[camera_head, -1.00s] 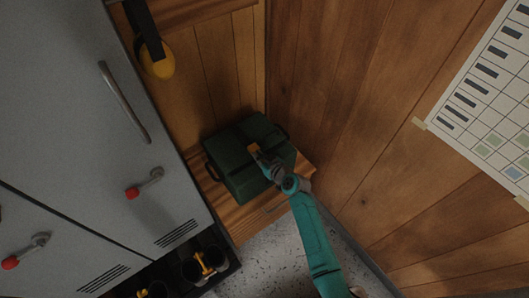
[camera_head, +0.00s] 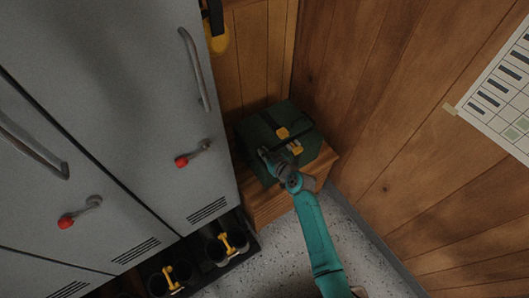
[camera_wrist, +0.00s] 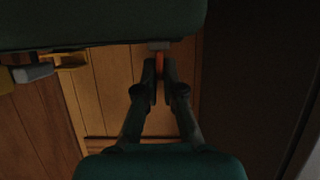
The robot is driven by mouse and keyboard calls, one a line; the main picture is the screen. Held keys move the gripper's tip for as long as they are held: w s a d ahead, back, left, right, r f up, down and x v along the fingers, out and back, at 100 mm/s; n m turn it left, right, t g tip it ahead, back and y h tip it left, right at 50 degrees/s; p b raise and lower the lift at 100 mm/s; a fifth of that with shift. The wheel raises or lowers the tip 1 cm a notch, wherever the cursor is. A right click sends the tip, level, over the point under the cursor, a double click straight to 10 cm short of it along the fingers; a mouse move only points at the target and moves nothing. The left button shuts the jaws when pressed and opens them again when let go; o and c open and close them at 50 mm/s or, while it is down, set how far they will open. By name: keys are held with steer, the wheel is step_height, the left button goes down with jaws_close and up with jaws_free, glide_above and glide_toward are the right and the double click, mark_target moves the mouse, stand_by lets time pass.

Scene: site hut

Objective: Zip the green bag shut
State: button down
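The green bag (camera_head: 262,127) sits on a wooden bench in the corner, with two yellow buckles (camera_head: 282,133) on it. My gripper (camera_head: 268,158) is at the bag's near left part in the head view. In the wrist view the bag's dark green side (camera_wrist: 100,22) fills the top. A small orange pull (camera_wrist: 160,63) hangs from a grey piece at the bag's edge. My gripper's fingers (camera_wrist: 160,78) are close together with the pull between their tips. How far the zip is closed cannot be seen.
Grey lockers (camera_head: 110,110) with red-knobbed handles (camera_head: 182,161) stand close at left. The wooden bench (camera_head: 262,207) is little wider than the bag. Wood-panelled walls (camera_head: 400,120) stand behind and right. Speckled floor (camera_head: 270,265) is clear.

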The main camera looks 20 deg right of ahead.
steer(key=c, duration=1.3)
jaws_free()
steer(key=shift+a, duration=0.1)
steer(key=shift+s+d+r, duration=0.15)
steer(key=shift+s+d, duration=0.1)
steer(key=shift+s, duration=0.2)
steer(key=v, duration=1.1)
steer(key=shift+a, duration=0.1)
